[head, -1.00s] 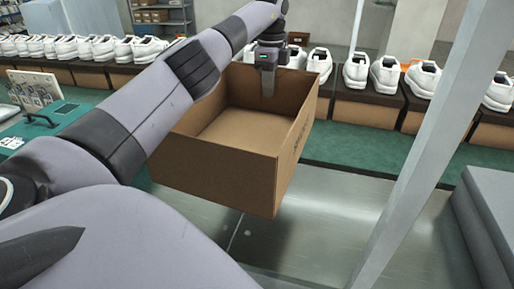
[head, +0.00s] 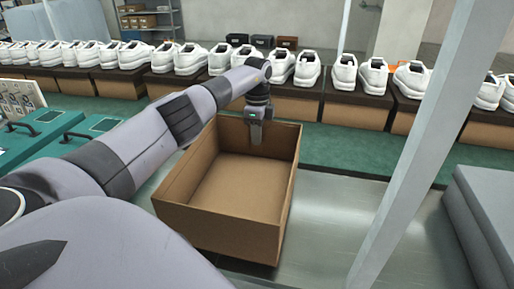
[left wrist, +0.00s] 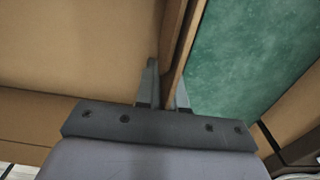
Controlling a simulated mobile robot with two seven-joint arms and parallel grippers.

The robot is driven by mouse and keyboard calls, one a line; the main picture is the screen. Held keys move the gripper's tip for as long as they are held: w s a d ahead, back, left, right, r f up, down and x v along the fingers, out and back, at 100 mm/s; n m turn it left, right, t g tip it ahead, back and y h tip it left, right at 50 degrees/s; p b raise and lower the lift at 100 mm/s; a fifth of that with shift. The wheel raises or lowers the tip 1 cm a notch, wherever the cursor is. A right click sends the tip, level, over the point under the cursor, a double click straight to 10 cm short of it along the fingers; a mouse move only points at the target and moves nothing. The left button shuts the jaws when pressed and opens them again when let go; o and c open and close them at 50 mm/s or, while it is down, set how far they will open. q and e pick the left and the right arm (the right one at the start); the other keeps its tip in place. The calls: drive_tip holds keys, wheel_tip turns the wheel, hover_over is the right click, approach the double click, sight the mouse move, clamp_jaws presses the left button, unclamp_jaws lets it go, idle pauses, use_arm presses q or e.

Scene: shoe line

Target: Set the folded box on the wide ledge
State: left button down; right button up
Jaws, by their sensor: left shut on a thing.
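The folded box (head: 225,232) is an open brown cardboard box, upright, in the middle of the head view. My left gripper (head: 256,134) is shut on the box's far wall, one finger inside and one outside. In the left wrist view the box wall (left wrist: 180,45) runs between the two fingers (left wrist: 166,92). The wide ledge appears to be the metal surface (head: 335,215) under and right of the box. Whether the box's bottom touches it is hidden. My right gripper is not in view.
A green belt (head: 345,160) runs behind the box, with a row of white shoes (head: 308,68) on brown boxes beyond it. A grey post (head: 415,150) stands to the right. Grey slabs (head: 480,215) lie at the far right. Teal cases (head: 45,130) sit at the left.

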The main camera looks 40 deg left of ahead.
sight(257, 156)
use_arm(q)
drive_tip(key=shift+f, duration=2.25)
drive_tip(key=shift+b, duration=0.3)
drive_tip(key=shift+f, duration=0.2)
drive_tip(key=c, duration=1.2)
unclamp_jaws()
drive_tip(key=shift+c, duration=0.2)
drive_tip(key=shift+r, duration=0.15)
wheel_tip(257, 156, up, 12)
drive_tip(key=shift+r+p, duration=0.1)
drive_tip(key=shift+p, duration=0.25)
drive_tip(key=shift+s, duration=0.1)
